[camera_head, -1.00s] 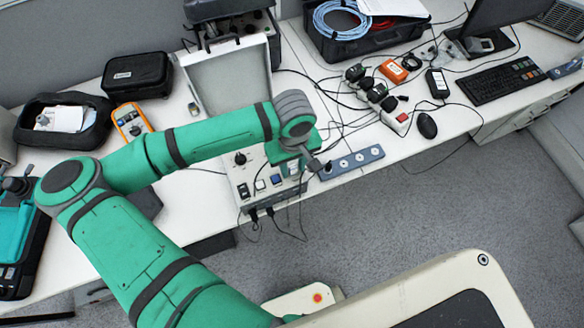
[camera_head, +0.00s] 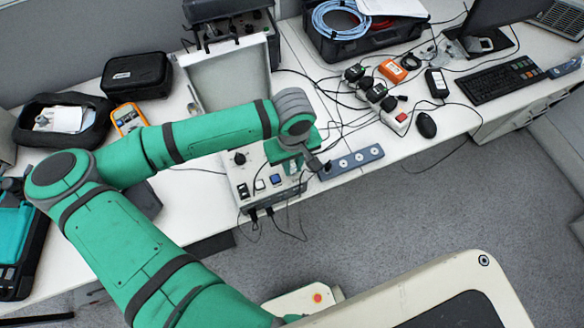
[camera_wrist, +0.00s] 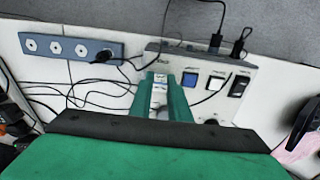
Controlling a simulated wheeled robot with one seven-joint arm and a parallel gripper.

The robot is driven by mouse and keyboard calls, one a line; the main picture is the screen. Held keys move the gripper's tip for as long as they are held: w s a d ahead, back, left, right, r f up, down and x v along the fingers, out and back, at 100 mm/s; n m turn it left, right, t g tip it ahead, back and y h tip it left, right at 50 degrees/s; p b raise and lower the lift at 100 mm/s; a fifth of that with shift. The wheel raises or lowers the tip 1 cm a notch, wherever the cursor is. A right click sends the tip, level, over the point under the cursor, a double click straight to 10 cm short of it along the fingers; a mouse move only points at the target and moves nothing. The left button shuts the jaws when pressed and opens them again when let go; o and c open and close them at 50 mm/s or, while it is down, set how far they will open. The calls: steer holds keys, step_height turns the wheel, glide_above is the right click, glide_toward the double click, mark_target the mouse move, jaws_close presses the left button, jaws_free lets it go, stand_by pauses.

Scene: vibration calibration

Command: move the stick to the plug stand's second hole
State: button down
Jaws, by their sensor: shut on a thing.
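The plug stand (camera_head: 353,162) is a blue-grey strip with a row of round white holes, at the table's front edge. In the wrist view the stand (camera_wrist: 70,46) is at the upper left, with a black plug-like piece (camera_wrist: 103,57) and its cable at its right end. My gripper (camera_wrist: 159,78) has green fingers, seen over the instrument box just right of the stand. It is shut on a pale, slim piece between the fingers, taken as the stick (camera_wrist: 159,93); its tip is hard to make out. In the head view my wrist hides most of the gripper.
The instrument box (camera_head: 262,182) with switches stands beside the stand, and its cables hang over the table edge. Loose black cables (camera_wrist: 60,92) lie behind the stand. Power adapters (camera_head: 375,93), a mouse (camera_head: 426,125) and a keyboard (camera_head: 492,80) lie to the right.

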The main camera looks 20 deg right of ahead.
mark_target(292, 166)
steer(key=shift+s+r, duration=0.1)
steer(key=shift+r, duration=0.15)
steer(key=shift+w+r, duration=0.2)
stand_by(0.6)
steer(key=shift+a+r, duration=0.1)
steer(key=shift+a, duration=0.05)
steer(key=shift+s+d, duration=0.15)
steer(key=shift+d, duration=0.1)
steer(key=shift+a+r, duration=0.1)
steer(key=shift+r, duration=1.65)
